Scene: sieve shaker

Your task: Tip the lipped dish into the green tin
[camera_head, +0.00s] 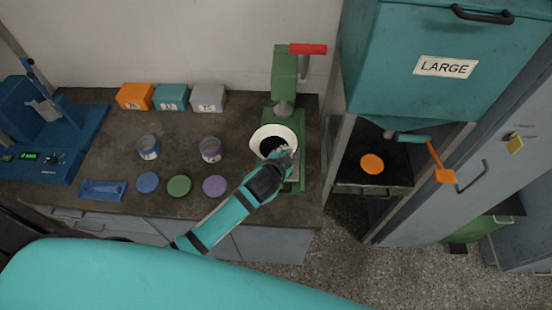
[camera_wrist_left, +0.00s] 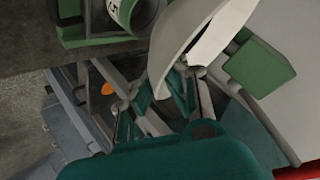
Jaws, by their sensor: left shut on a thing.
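The lipped dish (camera_head: 258,135) is white with dark material showing inside. My left gripper (camera_head: 284,154) is shut on its rim and holds it in front of the green press. In the left wrist view the dish (camera_wrist_left: 190,35) looks steeply tilted, and my left gripper (camera_wrist_left: 162,88) is at its edge. A white tin with a green band (camera_wrist_left: 123,10), its label partly readable, shows at the top of the left wrist view, close beside the dish. In the head view the dish and arm hide this green tin. My right gripper is not in view.
The green press (camera_head: 284,75) with a red handle stands behind the dish. Two tins, one blue-banded (camera_head: 148,147) and one grey (camera_head: 210,149), stand to the left. Blue, green (camera_head: 179,186) and purple lids lie in front. Small boxes (camera_head: 170,97) line the wall. A teal LARGE hopper (camera_head: 440,90) stands right.

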